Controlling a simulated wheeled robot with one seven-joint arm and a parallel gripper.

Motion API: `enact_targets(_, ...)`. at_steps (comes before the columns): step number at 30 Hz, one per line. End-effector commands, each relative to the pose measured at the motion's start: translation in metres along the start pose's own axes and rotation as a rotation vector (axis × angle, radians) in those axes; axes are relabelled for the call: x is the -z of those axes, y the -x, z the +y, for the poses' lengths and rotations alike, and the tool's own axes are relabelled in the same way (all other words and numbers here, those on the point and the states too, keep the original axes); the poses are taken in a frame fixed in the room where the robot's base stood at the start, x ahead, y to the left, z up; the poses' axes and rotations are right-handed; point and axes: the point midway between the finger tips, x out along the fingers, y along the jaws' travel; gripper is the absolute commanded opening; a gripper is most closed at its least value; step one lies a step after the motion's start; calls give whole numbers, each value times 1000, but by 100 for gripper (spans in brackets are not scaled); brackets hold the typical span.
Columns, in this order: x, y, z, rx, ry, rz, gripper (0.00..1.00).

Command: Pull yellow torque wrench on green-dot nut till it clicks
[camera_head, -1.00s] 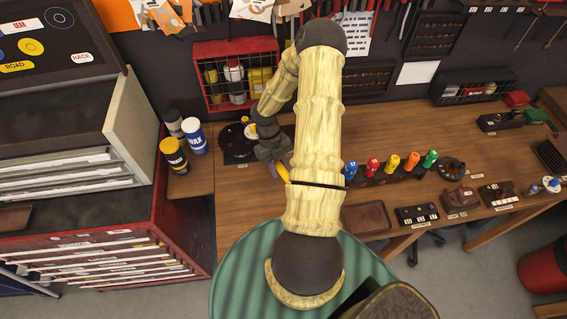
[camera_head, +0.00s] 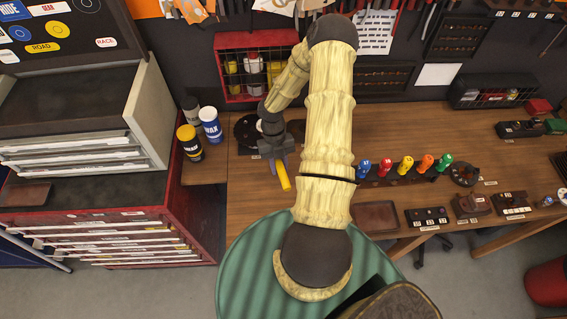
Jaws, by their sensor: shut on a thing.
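My gripper (camera_head: 275,155) is over the left part of the wooden bench, near the round black fixture. It is shut on the yellow torque wrench (camera_head: 284,176), whose yellow handle sticks out toward the bench's front edge. The wrench's head and the green-dot nut are hidden behind my gripper and wrist, so I cannot tell whether the wrench sits on the nut. The black fixture (camera_head: 246,131) shows only in part behind my wrist.
Wax cans (camera_head: 210,125) stand left of the fixture. A rack of coloured, numbered handles (camera_head: 405,165) is right of my arm, with a brown tray (camera_head: 377,217) in front. A red drawer cabinet (camera_head: 190,215) stands at left. The bench right of the wrench is partly hidden by my arm.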

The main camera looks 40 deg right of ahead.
Motion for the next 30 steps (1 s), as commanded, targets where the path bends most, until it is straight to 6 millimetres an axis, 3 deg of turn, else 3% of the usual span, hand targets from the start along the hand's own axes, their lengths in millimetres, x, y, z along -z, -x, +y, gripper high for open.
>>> enact_targets(15, -3, 2, 39, -62, -151, -4, 0)
enact_targets(30, -1, 6, 37, -60, -146, -5, 0)
